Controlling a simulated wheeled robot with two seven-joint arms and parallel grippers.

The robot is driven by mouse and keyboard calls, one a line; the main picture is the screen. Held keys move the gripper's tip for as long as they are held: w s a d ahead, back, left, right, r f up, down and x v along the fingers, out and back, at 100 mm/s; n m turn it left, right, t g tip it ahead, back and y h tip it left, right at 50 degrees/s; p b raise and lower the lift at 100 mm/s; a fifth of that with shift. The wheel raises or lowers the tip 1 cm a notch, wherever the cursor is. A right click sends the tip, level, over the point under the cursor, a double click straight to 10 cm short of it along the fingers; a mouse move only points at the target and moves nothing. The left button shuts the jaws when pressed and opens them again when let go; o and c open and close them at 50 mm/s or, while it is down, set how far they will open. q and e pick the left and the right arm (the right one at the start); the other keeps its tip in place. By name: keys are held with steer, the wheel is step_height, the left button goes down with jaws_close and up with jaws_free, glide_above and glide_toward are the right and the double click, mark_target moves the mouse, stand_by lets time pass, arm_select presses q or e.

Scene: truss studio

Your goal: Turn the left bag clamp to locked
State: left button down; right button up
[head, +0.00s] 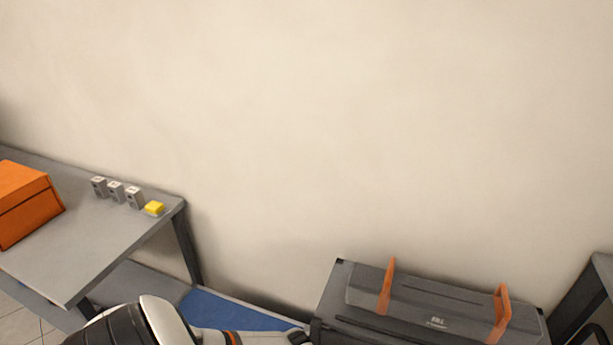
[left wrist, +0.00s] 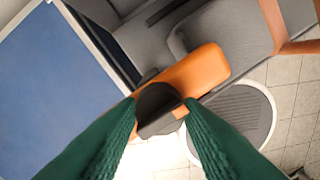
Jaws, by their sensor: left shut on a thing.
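The grey bag (head: 420,300) with two upright orange straps lies at the lower right of the head view. In the left wrist view the bag (left wrist: 225,45) fills the top, and an orange clamp lever (left wrist: 195,68) with a dark end lies at its edge. My left gripper (left wrist: 160,108) has its green fingers shut on the dark end of this lever. In the head view my left arm runs along the bottom edge toward the bag's left side; the fingers and clamp are hidden there. The clamp's lock state cannot be told. My right gripper is not in view.
A blue panel (head: 235,310) lies left of the bag. A plain wall is behind. Another grey table (head: 603,270) edges in at the right.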

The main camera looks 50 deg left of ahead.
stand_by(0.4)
arm_select(q)
steer(key=c, duration=1)
jaws_free()
steer(key=shift+r, duration=0.1)
step_height(320, 180, up, 12)
steer(key=p, duration=0.1)
steer(key=shift+a, duration=0.4)
